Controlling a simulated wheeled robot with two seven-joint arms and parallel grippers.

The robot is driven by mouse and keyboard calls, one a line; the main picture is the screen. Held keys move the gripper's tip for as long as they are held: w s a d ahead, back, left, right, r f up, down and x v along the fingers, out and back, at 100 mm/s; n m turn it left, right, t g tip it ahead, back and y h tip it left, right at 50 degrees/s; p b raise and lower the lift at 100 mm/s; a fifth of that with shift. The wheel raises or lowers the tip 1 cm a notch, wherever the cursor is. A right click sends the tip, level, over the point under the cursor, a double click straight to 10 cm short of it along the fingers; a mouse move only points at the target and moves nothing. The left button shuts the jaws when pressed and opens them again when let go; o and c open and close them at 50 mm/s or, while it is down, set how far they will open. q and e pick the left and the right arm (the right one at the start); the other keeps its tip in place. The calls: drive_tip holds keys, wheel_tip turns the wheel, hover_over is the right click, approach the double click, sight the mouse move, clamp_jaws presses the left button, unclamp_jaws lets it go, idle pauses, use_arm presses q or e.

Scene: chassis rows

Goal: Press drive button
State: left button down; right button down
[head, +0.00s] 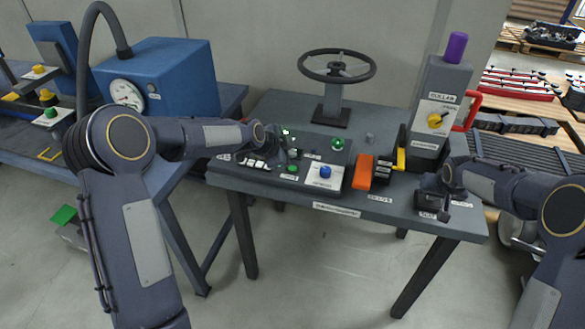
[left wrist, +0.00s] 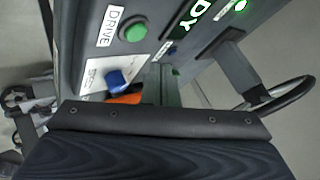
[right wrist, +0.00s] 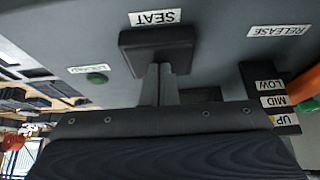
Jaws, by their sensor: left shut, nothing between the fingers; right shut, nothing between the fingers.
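The drive button (left wrist: 133,30) is a green round button beside a white DRIVE label in the left wrist view. It also shows as a small green button on the front panel of the table in the head view (head: 292,169). My left gripper (head: 288,160) is shut and empty, low over the panel close to the button. In the left wrist view its fingertips (left wrist: 160,72) appear beside the button, not on it; their height above the panel is unclear. My right gripper (right wrist: 159,72) is shut and empty at the dark SEAT block (right wrist: 157,45); contact is unclear.
A blue knob (head: 325,172) and orange handle (head: 357,171) sit right of the button. A steering wheel (head: 337,66) stands behind. The COLLAR post (head: 438,92) with a purple top rises at right. A blue gauge box (head: 160,75) stands at left.

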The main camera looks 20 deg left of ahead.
sight(290, 170)
use_arm(q)
drive_tip(key=shift+r, duration=1.15)
use_arm(e)
drive_tip(key=shift+s+f, duration=0.1)
